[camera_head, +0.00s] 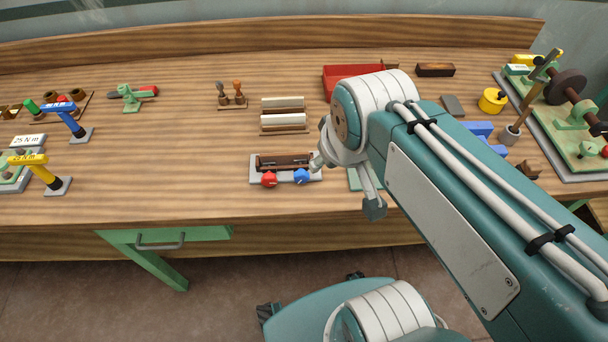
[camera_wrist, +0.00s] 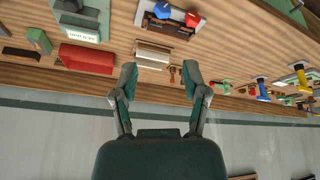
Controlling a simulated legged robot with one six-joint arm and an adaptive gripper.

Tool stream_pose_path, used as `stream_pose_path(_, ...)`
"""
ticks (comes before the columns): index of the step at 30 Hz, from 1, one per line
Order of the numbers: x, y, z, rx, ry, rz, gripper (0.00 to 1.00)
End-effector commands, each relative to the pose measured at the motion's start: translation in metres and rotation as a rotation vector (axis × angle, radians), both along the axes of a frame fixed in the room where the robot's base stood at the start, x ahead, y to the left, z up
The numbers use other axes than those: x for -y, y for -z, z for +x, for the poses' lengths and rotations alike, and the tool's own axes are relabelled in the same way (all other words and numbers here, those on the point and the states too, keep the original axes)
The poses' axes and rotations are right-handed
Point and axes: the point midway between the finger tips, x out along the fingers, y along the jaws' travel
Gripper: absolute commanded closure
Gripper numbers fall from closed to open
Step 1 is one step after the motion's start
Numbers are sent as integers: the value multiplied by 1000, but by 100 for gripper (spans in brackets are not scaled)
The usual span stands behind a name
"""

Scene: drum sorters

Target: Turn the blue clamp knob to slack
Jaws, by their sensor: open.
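The blue clamp knob (camera_head: 302,176) sits at the front of a small grey-based fixture (camera_head: 256,174) with a dark brown bar, near the bench's front edge. A red knob (camera_head: 269,180) is left of it. In the wrist view, which is upside down, the blue knob (camera_wrist: 162,11) and the red knob (camera_wrist: 193,19) show at the top. My gripper (camera_wrist: 160,76) is open and empty, its two fingers spread apart and touching neither knob. In the head view my arm is just right of the fixture and hides part of the bench. The knob's pointer setting is too small to read.
Behind the fixture stands a wooden rack with white bars (camera_head: 283,121), and a red tray (camera_head: 343,76) lies farther back. Blue and yellow handled tools (camera_head: 70,122) stand at left. A green machine (camera_head: 565,125) is at right. Bare bench lies left of the fixture.

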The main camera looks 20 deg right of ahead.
Motion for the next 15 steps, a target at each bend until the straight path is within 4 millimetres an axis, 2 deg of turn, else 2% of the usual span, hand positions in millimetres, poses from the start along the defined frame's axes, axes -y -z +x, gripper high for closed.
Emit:
stream_pose_path(8,-1,28,57,-187,-455,-159,42)
stream_pose_path(15,0,68,101,-320,-868,-229,42)
